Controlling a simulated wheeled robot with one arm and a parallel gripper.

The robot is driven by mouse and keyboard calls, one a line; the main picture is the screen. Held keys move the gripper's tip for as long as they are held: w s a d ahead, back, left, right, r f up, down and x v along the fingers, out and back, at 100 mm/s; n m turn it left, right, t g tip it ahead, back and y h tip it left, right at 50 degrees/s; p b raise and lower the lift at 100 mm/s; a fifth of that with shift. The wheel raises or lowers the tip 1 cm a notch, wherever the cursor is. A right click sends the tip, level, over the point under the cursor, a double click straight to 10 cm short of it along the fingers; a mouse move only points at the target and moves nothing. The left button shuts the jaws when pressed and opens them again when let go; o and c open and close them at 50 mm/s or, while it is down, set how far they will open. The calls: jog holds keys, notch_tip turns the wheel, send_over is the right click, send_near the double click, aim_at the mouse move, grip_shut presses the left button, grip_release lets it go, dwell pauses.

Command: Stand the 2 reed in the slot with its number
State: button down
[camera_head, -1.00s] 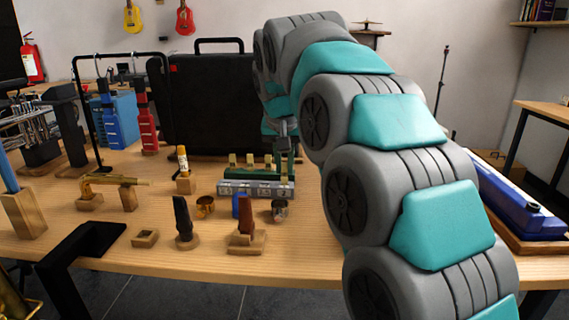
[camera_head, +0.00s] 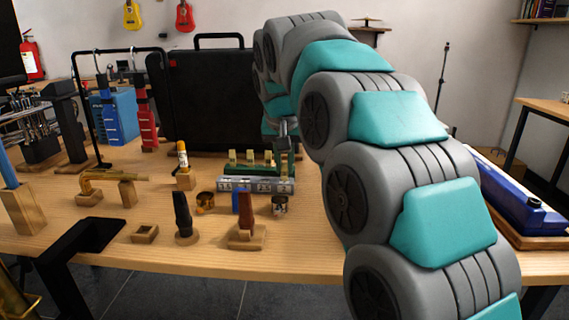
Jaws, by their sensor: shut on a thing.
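My gripper (camera_head: 284,134) is small in the head view, at the right end of the green rack (camera_head: 258,172), partly hidden by my own arm. It is shut on what looks like a reed; that piece is too small and covered to make out, and its number cannot be read. Several pale yellow reeds (camera_head: 250,157) stand upright in a row at the green rack, left of my gripper. A grey block (camera_head: 257,186) with number labels lies just in front of the rack. The labels are too small to read surely.
In front of the grey block stand a dark mouthpiece (camera_head: 183,216) on a wooden base, a reddish-brown piece (camera_head: 246,216), and brass (camera_head: 205,201) and silver (camera_head: 280,204) rings. A black case (camera_head: 210,100) stands behind. My arm covers the table's right part.

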jog(key=c, duration=0.8)
grip_release()
jog(key=shift+o, duration=0.2)
jog(key=v, duration=0.8)
jog(key=shift+f, duration=0.1)
